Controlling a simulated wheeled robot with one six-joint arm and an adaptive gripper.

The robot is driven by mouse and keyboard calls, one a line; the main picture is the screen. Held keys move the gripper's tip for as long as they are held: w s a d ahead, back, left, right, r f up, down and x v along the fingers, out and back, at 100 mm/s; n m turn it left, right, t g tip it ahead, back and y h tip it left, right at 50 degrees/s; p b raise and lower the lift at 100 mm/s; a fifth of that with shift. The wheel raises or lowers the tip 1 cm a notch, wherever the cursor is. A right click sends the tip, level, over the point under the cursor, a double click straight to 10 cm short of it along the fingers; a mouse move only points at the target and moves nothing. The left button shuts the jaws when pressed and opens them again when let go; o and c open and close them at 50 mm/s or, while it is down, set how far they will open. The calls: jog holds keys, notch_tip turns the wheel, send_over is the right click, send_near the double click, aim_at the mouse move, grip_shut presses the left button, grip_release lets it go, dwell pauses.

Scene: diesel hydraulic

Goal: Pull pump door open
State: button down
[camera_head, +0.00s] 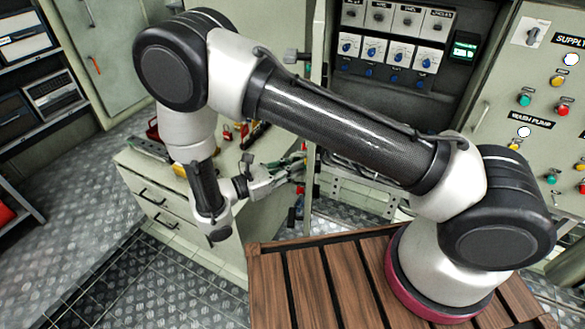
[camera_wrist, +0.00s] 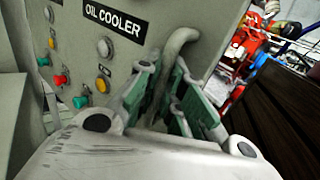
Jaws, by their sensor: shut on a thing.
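The pump door is the grey-green panel (camera_wrist: 118,58) labelled OIL COOLER in the wrist view. It carries a curved pale bar handle (camera_wrist: 181,41) near its right edge. My gripper (camera_wrist: 170,92) is shut on this handle, with its green-padded fingers on either side of the bar. In the head view, my gripper (camera_head: 288,170) is left of the narrow, nearly edge-on door (camera_head: 316,70). The door stands out from the cabinet, whose inside shows to its right. The handle is hard to make out there.
Switches and blue knobs (camera_head: 390,48) show inside the cabinet. A control panel labelled WASH PUMP (camera_head: 540,85) stands at the right. A drawer cabinet (camera_head: 160,205) with tools on top is behind my arm. Tiled floor (camera_head: 150,285) is clear at the lower left.

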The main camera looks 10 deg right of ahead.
jog(key=shift+a, duration=0.4)
jog(key=c, duration=1.5)
grip_release()
jog(key=v, duration=1.2)
